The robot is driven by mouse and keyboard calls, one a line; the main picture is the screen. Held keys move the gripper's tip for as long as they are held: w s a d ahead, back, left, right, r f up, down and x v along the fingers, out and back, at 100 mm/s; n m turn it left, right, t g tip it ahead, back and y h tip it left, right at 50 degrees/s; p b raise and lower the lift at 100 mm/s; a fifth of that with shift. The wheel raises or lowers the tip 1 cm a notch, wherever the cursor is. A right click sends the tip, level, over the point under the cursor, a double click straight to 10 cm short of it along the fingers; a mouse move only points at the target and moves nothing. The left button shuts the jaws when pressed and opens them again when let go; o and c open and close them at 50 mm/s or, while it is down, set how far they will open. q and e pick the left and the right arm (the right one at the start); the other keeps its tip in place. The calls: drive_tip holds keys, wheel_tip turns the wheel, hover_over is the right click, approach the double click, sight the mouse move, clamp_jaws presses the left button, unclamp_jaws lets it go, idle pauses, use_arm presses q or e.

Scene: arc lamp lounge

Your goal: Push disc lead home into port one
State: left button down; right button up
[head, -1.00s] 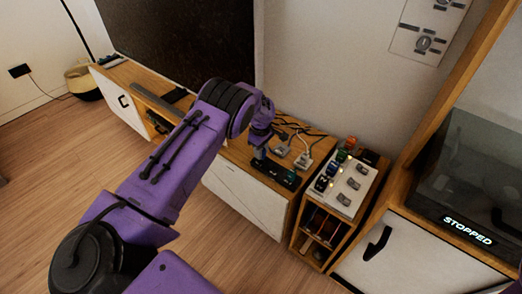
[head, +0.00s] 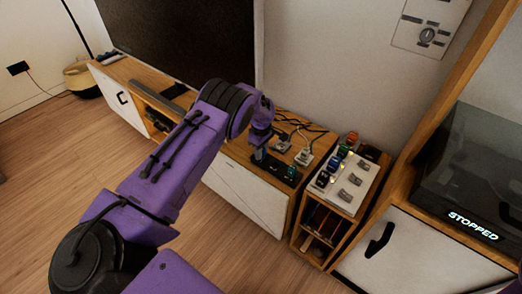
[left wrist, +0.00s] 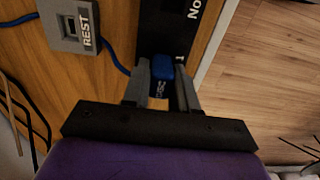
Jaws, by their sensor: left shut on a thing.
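The blue plug of the disc lead (left wrist: 161,72), with part of the word "DISC" showing, is between the two grey fingers of my left gripper (left wrist: 162,88), which is shut on it. The plug lies over a black box (left wrist: 190,28) with white lettering; a "1" shows beside the right finger. Whether the plug's tip is in port one is hidden. In the head view my left gripper (head: 260,154) is low at the left end of the black box (head: 279,167). A teal plug (head: 291,172) shows at the box's right end. My right gripper is out of view.
A grey block marked "REST" (left wrist: 72,25) is on the wood beside a blue cable (left wrist: 112,62). Loose cables lie at the back of the cabinet top (head: 310,137). A panel with switches (head: 350,180) stands to the right, beside a dark-glass unit reading "STOPPED" (head: 475,226).

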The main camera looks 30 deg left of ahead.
use_arm(q)
drive_tip(key=c, duration=0.8)
unclamp_jaws()
wheel_tip(320, 180, up, 11)
drive_tip(key=shift+f, duration=0.2)
